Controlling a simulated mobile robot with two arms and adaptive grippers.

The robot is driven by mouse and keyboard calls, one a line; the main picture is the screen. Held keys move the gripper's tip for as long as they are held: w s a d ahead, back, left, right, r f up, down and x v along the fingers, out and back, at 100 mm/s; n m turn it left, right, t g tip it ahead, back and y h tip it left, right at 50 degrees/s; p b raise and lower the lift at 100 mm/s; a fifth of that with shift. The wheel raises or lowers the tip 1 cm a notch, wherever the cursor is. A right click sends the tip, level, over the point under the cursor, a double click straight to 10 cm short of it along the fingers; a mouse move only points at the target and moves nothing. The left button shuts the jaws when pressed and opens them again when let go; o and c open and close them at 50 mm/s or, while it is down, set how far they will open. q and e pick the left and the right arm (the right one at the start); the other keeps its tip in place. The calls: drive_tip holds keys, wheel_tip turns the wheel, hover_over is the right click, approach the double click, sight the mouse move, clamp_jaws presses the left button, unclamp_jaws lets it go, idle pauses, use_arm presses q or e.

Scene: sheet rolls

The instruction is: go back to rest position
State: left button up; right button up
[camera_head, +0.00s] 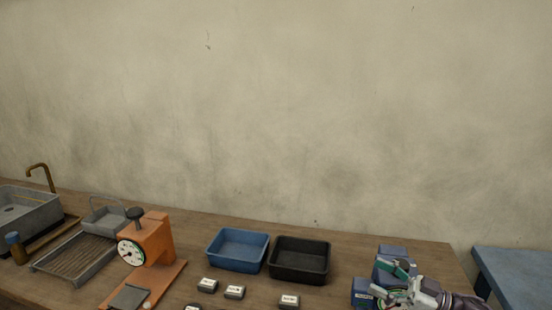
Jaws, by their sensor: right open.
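My right gripper (400,292) is low at the right of the head view, over the right end of the wooden table. Its arm comes in from the lower right corner. It is open, and I see nothing held between its fingers. It is in front of dark blue boxes (391,252) and hides part of them; I cannot tell whether it touches them. My left gripper is not in view.
A blue bin (238,232) and a black bin (328,262) stand mid-table, with several small labelled blocks (234,292) in front. An orange machine (158,240), a drying rack (72,262) and a sink (28,212) are at left. A blue table (515,275) is at right.

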drive_tip(key=a+f+m+t+h, duration=0.5)
drive_tip(key=a+m+t+h, duration=0.1)
drive_tip(key=a+t, duration=0.1)
drive_tip(key=s+f+m+h, duration=0.5)
drive_tip(key=s+f+h, duration=0.1)
drive_tip(key=f+h, duration=0.15)
drive_tip(key=s+d+f+m+g+h, duration=0.1)
drive_tip(key=s+d+f+g+h, duration=0.15)
drive_tip(key=s+g, duration=0.75)
drive_tip(key=s+d+f+g+h, duration=0.15)
drive_tip(key=s+f, duration=0.25)
drive_tip(key=s, duration=1.4)
wheel_tip(320, 180, down, 33)
drive_tip(key=s+g+b, duration=0.2)
drive_tip(key=b, duration=0.4)
drive_tip(key=s+d+f+g+b, duration=0.1)
drive_tip(key=s+f+b, duration=0.3)
drive_tip(key=s+f, duration=1.2)
wheel_tip(320, 180, down, 3)
drive_tip(key=shift+s+d+r+h, duration=0.1)
drive_tip(key=shift+s+d+h, duration=0.2)
drive_tip(key=shift+d, duration=0.4)
